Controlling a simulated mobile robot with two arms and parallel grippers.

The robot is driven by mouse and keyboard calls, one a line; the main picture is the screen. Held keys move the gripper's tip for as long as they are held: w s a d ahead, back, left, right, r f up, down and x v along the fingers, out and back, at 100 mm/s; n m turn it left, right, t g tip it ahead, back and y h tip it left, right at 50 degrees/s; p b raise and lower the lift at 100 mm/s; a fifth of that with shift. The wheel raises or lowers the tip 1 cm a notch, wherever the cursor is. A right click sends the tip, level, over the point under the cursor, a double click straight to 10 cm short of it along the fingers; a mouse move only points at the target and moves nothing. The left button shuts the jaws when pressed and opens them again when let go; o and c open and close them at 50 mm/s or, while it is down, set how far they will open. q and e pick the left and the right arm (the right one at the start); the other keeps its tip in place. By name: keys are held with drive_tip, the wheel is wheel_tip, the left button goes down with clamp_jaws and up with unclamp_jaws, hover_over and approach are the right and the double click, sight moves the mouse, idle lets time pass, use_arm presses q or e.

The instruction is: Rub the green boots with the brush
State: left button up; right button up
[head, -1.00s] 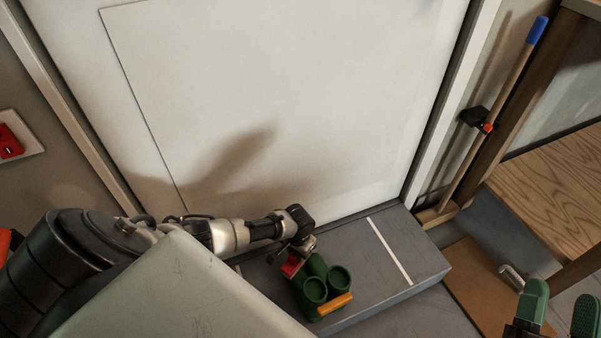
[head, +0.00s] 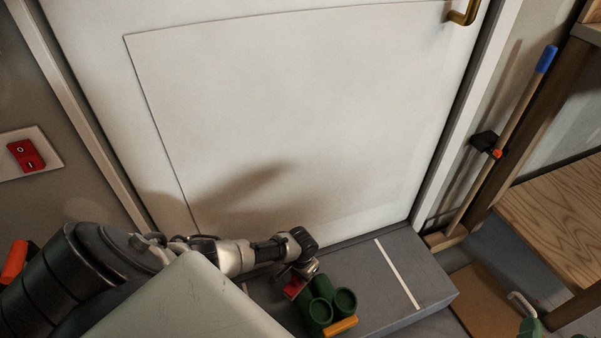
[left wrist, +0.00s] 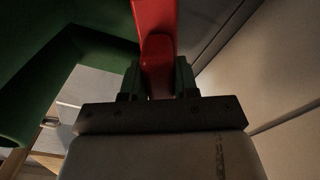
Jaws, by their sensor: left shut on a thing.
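The green boots (head: 345,300) stand on the grey step at the foot of the door, with their round open tops facing up. My left gripper (head: 297,284) is just left of and behind them, shut on a red part (head: 293,289), which looks like the brush handle. In the left wrist view the red handle (left wrist: 156,55) sits between the green-padded fingers (left wrist: 157,85), close beside a boot (left wrist: 60,50). The brush's bristles are not seen, and I cannot tell if it touches the boots.
An orange bar (head: 341,326) is at the front of the boots. The grey step (head: 420,265) has free room to the right, with a white stripe (head: 398,273). A broom (head: 508,130) and wooden shelving (head: 560,210) stand at right. The white door (head: 300,110) rises behind.

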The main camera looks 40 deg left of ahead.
use_arm(q)
drive_tip(key=shift+s+d+p, duration=0.35)
drive_tip(key=shift+s+d, duration=0.2)
drive_tip(key=shift+d, duration=0.2)
drive_tip(key=shift+s+d+p, duration=0.2)
drive_tip(key=shift+d+p, duration=0.15)
drive_tip(key=shift+d, duration=0.25)
drive_tip(key=shift+s+d+r+p, duration=0.1)
drive_tip(key=shift+s+d+p, duration=0.25)
drive_tip(key=shift+d+p, duration=0.4)
drive_tip(key=shift+s+d+p, duration=0.3)
drive_tip(key=shift+s+d, duration=0.05)
drive_tip(key=shift+d, duration=0.3)
drive_tip(key=shift+s+d, duration=0.1)
drive_tip(key=shift+d, duration=0.05)
use_arm(e)
drive_tip(key=s+d+f+g+h, duration=0.3)
drive_tip(key=s+f+g, duration=0.2)
drive_tip(key=f+g, duration=0.4)
drive_tip(key=shift+f+g, duration=0.4)
drive_tip(key=shift+f, duration=0.15)
